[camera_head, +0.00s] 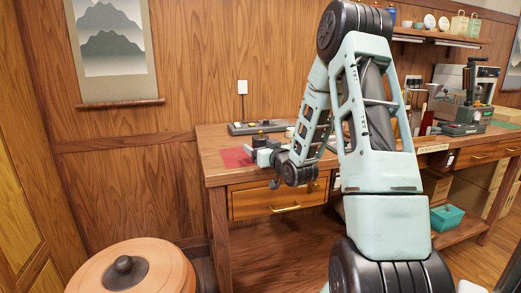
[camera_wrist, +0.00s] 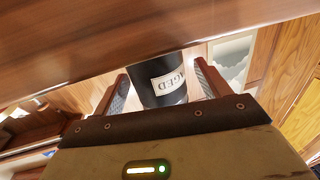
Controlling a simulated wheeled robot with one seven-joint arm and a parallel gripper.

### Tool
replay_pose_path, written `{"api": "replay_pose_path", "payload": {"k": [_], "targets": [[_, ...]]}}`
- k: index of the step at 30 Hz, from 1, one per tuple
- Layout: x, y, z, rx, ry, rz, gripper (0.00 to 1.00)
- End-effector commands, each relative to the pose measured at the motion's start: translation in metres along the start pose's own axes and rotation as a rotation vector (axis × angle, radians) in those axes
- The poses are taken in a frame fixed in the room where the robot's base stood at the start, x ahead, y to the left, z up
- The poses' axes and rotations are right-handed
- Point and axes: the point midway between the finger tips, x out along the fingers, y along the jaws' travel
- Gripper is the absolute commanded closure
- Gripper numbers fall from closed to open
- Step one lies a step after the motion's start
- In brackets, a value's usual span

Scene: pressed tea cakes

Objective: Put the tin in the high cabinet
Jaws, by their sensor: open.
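The tin (camera_wrist: 168,92) is a dark cylinder with a pale label whose letters, apparently "AGED", appear upside down in the wrist view. My gripper (camera_wrist: 163,84) is open, with one finger on each side of the tin. I cannot tell whether either finger touches it. In the head view my gripper (camera_head: 264,157) is low over the left end of the wooden desk (camera_head: 213,142), by a red mat (camera_head: 236,156). The tin is hard to make out there beside the gripper. I cannot identify the high cabinet for certain in either view.
A grey device (camera_head: 257,127) lies at the back of the desk. Machines (camera_head: 468,115) stand at its right end. A wall shelf (camera_head: 440,39) holds cups and bags. A round lidded container (camera_head: 130,268) stands at front left. A teal box (camera_head: 447,217) sits under the desk.

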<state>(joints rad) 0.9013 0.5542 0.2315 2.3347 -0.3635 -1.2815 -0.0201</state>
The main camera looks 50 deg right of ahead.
Motion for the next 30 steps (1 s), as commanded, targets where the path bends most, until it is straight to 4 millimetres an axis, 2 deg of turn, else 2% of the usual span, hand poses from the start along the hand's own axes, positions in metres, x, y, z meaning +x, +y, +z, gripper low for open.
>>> {"api": "replay_pose_path", "payload": {"k": [3, 6, 13, 18, 21, 26, 30], "targets": [[0.015, 0.0, 0.0, 0.0, 0.001, -0.001, 0.25], [0.021, 0.0, 0.0, 0.0, 0.0, -0.001, 0.25], [0.022, 0.0, 0.0, 0.0, 0.0, 0.0, 0.25], [0.022, 0.0, 0.0, 0.0, 0.0, 0.0, 0.72], [0.022, 0.0, 0.0, 0.0, 0.0, 0.0, 0.78], [0.022, 0.0, 0.0, -0.001, 0.0, 0.0, 0.78], [0.022, 0.0, -0.011, -0.003, 0.003, 0.0, 0.78]]}}
